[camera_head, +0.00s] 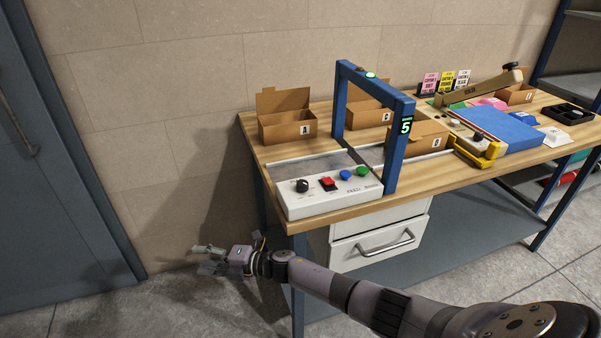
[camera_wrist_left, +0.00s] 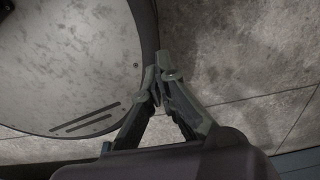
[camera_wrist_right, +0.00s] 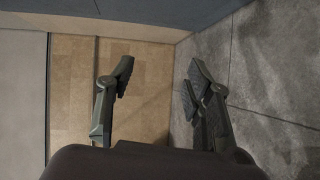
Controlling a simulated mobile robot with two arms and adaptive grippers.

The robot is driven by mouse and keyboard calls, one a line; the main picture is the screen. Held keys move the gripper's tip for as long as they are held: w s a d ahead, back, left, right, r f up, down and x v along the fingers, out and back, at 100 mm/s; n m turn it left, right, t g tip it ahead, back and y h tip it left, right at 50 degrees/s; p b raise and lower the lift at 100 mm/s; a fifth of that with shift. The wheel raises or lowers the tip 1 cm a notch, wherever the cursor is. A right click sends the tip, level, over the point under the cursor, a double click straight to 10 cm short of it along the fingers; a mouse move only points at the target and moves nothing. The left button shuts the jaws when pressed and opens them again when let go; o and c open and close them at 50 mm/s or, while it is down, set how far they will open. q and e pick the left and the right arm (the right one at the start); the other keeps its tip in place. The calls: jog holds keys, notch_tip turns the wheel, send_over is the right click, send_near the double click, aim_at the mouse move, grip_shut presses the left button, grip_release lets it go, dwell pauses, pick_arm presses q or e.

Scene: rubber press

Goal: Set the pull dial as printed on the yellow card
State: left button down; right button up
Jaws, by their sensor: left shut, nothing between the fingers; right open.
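The yellow card (camera_head: 446,81) stands between a pink and a white card at the back of the bench; its print is too small to read. A black dial (camera_head: 303,186) sits on the left of the white control box (camera_head: 330,200). Another dark knob (camera_head: 478,138) is by the press. I cannot tell which is the pull dial. My right gripper (camera_head: 201,258) is open and empty, low to the left of the bench; it also shows in the right wrist view (camera_wrist_right: 160,80). My left gripper (camera_wrist_left: 162,72) is shut and empty, over the floor.
A red switch (camera_head: 328,183), blue button (camera_head: 345,174) and green button (camera_head: 361,171) share the control box. A blue frame (camera_head: 396,150) with a display reading 5 rises behind it. Cardboard boxes (camera_head: 288,128) and a blue slab (camera_head: 500,127) occupy the bench (camera_head: 262,158).

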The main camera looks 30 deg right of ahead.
jog(key=w+a+r+n+g+y, duration=0.1)
jog(key=a+r+n+g+y, duration=0.3)
jog(key=r+n, duration=0.85)
notch_tip(320, 180, up, 23)
jog(key=n+g+h+p, duration=0.3)
jog(key=n+g+h, duration=0.55)
jog(key=h, duration=0.65)
send_over(302, 182)
jog(key=n+t, duration=0.1)
pick_arm(q)
notch_tip(302, 182, up, 6)
jog(key=p, duration=0.2)
jog(key=shift+r+p, duration=0.2)
jog(key=shift+p, duration=0.15)
pick_arm(e)
notch_tip(302, 182, down, 17)
jog(key=shift+s+r, duration=0.1)
jog(key=shift+r, duration=0.05)
pick_arm(q)
jog(key=shift+d, duration=0.1)
pick_arm(e)
jog(key=shift+c, duration=0.2)
grip_shut()
